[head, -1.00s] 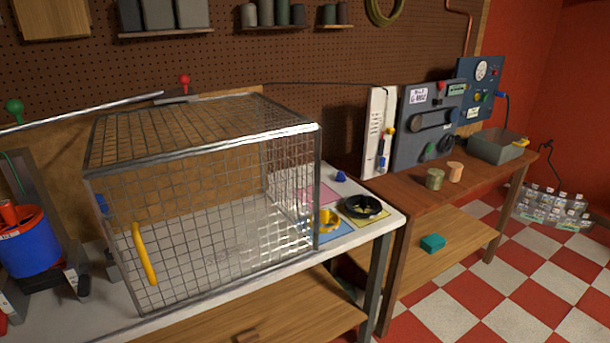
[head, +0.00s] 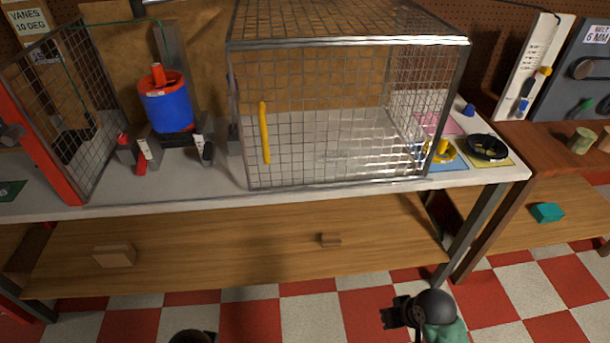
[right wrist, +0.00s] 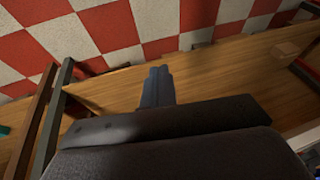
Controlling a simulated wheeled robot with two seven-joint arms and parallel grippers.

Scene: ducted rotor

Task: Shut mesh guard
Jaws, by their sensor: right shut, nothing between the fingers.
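The mesh guard (head: 345,42) is a grey wire cage on the white bench in the head view. A yellow upright handle (head: 265,133) is on its front, near the left edge. The blue and red rotor unit (head: 166,105) stands left of the cage, outside it, with a gap between. In the right wrist view my right gripper (right wrist: 157,85) is shut and empty, above the wooden lower shelf and away from the guard. My right arm shows low in the head view. My left gripper is not in view.
A red-framed mesh panel (head: 45,125) stands at the bench's left. A black ring (head: 487,147) and a yellow part (head: 442,151) lie right of the cage. The wooden lower shelf (head: 220,240) holds small blocks. A brown table (head: 560,150) adjoins on the right.

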